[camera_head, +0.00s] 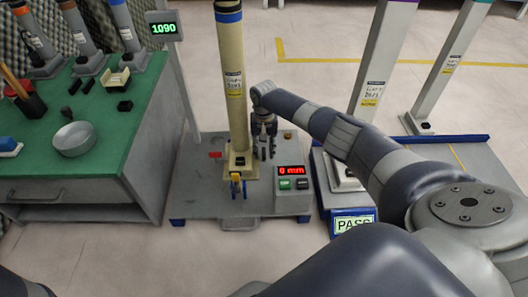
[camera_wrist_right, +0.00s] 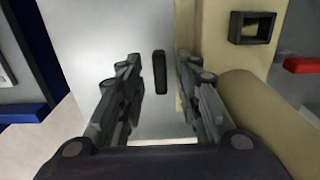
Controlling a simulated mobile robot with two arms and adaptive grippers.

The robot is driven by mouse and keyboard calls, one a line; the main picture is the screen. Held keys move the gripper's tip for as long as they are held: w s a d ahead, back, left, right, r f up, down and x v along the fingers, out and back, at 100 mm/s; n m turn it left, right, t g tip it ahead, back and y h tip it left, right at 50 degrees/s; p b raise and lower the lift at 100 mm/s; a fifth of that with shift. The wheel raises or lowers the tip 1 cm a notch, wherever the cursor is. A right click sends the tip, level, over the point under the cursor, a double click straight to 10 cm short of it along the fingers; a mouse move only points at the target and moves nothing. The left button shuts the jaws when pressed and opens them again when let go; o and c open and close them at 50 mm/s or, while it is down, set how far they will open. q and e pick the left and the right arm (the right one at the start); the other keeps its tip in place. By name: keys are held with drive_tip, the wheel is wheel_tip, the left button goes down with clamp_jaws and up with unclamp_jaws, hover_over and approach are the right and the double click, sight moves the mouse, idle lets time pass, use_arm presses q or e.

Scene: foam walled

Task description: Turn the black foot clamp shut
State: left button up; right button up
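The beige post (camera_head: 232,90) stands upright on its foot on a grey base plate (camera_head: 190,190). The black foot clamp (camera_wrist_right: 160,72) shows in the right wrist view as a small upright black bar beside the beige foot (camera_wrist_right: 188,60). In the head view I cannot make it out behind my gripper. My right gripper (camera_head: 264,153) points down just right of the post. In the wrist view its two fingers (camera_wrist_right: 158,88) are apart, with the black bar showing in the gap between them; no contact is visible. My left gripper is not in view.
A red clamp (camera_head: 215,155) is left of the post and a yellow-and-blue lever (camera_head: 237,185) in front. A control box (camera_head: 292,190) reading 0 mm stands right of it. A green-topped bench (camera_head: 100,150) is at left, and another platform with grey posts (camera_head: 383,60) at right.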

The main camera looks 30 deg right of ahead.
clamp_jaws()
idle(0.3)
